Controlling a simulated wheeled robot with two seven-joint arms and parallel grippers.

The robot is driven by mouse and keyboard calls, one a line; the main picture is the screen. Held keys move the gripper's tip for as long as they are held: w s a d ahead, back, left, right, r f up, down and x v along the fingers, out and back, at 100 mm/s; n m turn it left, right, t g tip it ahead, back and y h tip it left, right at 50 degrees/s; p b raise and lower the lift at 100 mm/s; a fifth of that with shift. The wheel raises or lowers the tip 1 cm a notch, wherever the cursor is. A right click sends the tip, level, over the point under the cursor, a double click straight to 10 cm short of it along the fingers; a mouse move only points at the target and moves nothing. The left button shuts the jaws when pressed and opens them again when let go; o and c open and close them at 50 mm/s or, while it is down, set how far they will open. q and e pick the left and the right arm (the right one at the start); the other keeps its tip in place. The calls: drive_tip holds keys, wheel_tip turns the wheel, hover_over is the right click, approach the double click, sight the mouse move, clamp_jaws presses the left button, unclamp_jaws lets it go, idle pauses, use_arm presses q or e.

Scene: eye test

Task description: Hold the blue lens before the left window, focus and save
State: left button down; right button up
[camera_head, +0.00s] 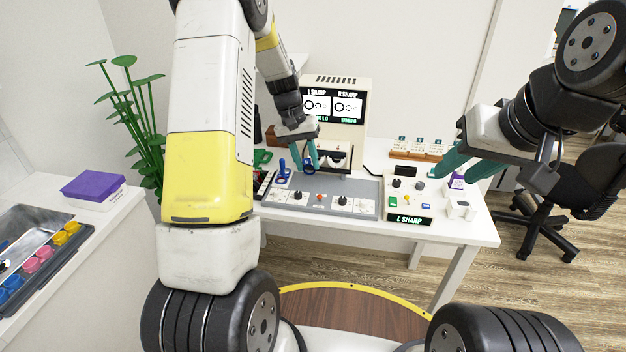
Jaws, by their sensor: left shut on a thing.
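My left gripper (306,163), with green fingers, is shut on a small blue thing at its tips, apparently the blue lens, mostly hidden by the fingers. It is in front of the viewer's dark window area (336,156); whether it lines up with the left window I cannot tell. The tester's screen (333,106) reads "L SHARP" and "R SHARP", with small green text below. The control box (398,216) has dark knobs, coloured buttons and a display (410,219) reading "L SHARP". My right gripper (464,168) is open and empty above the box's right side.
A blue upright piece (283,172) stands left of the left gripper. A grey tray (368,188) with white dial panels lies in front. Cards in a wooden rack (416,149) stand behind the box. A purple-lidded box (94,187) and a plant (146,135) are at left.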

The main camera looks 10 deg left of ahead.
use_arm(q)
drive_tip(key=w+r, duration=0.4)
wheel_tip(320, 180, down, 7)
drive_tip(key=w, duration=0.2)
drive_tip(key=shift+w+h, duration=0.3)
use_arm(e)
drive_tip(key=shift+o, duration=0.4)
idle(1.8)
